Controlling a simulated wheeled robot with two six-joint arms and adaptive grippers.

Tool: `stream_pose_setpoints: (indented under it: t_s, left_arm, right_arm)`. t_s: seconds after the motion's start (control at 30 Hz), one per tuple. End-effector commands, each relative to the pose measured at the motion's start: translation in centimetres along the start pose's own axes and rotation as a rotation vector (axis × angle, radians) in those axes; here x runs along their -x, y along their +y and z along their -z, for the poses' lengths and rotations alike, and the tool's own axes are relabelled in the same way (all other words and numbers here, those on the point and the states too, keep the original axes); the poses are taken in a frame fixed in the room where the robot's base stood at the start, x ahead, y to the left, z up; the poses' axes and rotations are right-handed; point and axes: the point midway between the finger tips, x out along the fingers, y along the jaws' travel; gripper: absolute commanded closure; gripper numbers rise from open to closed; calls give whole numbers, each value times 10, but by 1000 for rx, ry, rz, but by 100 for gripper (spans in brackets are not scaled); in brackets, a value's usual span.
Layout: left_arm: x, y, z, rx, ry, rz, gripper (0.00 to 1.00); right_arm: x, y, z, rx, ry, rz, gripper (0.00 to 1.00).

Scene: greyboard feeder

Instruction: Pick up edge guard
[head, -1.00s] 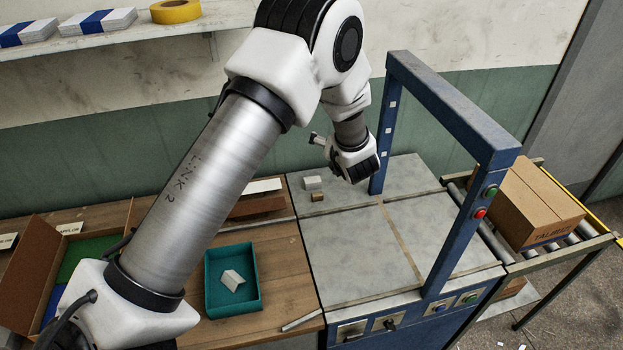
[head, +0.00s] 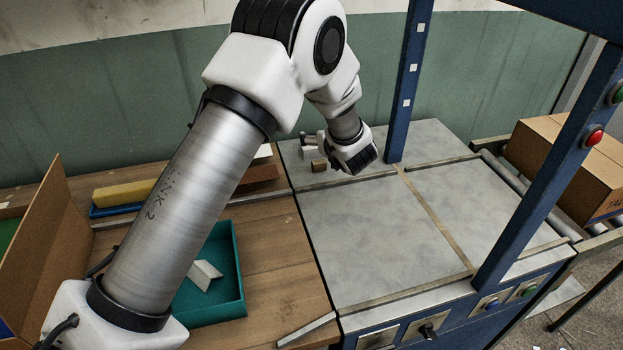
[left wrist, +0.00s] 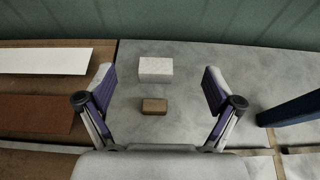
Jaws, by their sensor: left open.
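A white angled piece, which looks like the edge guard (head: 204,274), lies in a teal tray (head: 239,262) on the wooden bench. My left gripper (head: 350,155) is far from it, over the back left of the grey worktop. In the left wrist view the left gripper (left wrist: 158,80) is open and empty. A white block (left wrist: 156,69) and a smaller brown block (left wrist: 154,105) show between its spread fingers. Both blocks also show beside the gripper in the head view, the white one partly hidden. My right gripper is not in view.
A blue frame (head: 408,80) stands over the grey worktop (head: 385,235), which is mostly clear. A carton (head: 570,165) sits on rollers at the right. An open cardboard box (head: 35,250) stands at the left. A pale strip (head: 305,330) lies at the bench's front edge.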

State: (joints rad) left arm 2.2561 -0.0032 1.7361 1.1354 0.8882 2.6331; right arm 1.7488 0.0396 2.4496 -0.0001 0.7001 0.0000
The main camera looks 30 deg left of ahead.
Motion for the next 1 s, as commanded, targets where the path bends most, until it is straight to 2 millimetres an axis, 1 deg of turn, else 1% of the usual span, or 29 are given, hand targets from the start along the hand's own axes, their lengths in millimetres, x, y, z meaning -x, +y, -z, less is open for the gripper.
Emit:
stream_pose_setpoints:
  t_s: [0.03, 0.1, 0.17, 0.27, 0.47, 0.6, 0.7, 0.8, 0.97, 1.0]
  left_arm:
    - [-18, 0, 42, 0, -1, 1, 8]
    - [-24, 0, 56, 1, -2, 1, 8]
    - [-26, 0, 62, 1, -2, 1, 8]
    - [-32, 0, 64, 2, 0, 0, 8]
    - [-57, 2, 58, 1, 1, 0, 8]
    - [-81, 7, 54, 2, 1, -2, 8]
    - [-97, 6, 55, 2, 0, -1, 8]
    - [-104, 6, 55, 0, -1, 1, 8]
    - [-103, 6, 55, -1, -1, 1, 8]
    - [-103, 6, 56, -1, -1, 1, 19]
  right_arm:
    - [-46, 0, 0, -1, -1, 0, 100]
    - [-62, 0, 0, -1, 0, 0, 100]
    - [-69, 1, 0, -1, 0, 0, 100]
    - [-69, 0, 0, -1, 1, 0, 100]
    - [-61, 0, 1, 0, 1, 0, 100]
    - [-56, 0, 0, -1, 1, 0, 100]
    - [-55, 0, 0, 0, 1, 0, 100]
    - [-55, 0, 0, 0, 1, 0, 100]
    - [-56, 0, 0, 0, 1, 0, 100]
    - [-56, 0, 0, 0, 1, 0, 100]
